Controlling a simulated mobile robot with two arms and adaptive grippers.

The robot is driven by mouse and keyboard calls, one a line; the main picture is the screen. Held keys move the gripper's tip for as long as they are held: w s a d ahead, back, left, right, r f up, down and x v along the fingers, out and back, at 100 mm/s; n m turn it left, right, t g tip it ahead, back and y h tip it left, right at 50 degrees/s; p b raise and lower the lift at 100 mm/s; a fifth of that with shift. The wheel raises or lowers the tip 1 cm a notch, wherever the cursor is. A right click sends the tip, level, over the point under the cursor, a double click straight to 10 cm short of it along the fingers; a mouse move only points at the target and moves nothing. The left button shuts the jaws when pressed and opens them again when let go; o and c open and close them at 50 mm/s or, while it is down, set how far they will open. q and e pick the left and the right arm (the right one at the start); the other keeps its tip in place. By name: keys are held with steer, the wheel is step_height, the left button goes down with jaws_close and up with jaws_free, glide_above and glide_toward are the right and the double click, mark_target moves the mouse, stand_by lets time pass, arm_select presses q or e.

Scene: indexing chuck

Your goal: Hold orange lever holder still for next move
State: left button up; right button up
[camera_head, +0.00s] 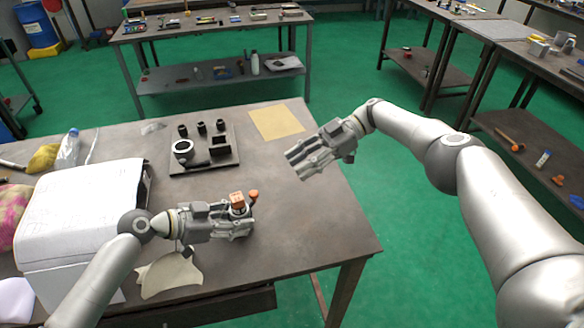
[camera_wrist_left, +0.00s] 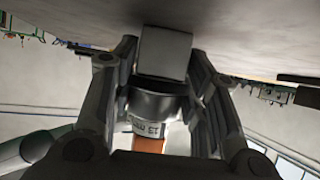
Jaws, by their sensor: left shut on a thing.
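The orange lever holder (camera_head: 238,200) stands above the table's front half, with an orange knob (camera_head: 254,195) on its right side. My left gripper (camera_head: 240,222) is shut around its lower part. In the left wrist view the holder's dark round body (camera_wrist_left: 157,103) sits between the two fingers, with a grey block, a printed white band and an orange part in line with it. The fingers hide much of its lower body in the head view.
A dark fixture plate (camera_head: 205,165) with a ring and several black parts lies behind my left gripper. A tan sheet (camera_head: 276,122) lies at the back right. A white box (camera_head: 75,215) stands at the left. The table (camera_head: 320,235) is bare right of the holder.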

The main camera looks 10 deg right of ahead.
steer(key=shift+d, duration=0.1)
steer(key=shift+c, duration=0.4)
steer(key=shift+c, duration=0.6)
steer(key=n+t+h, duration=0.5)
steer(key=n+h, duration=0.4)
steer(key=n, duration=1.9)
glide_toward(254, 193)
steer(key=x, duration=0.8)
steer(key=shift+f, duration=0.2)
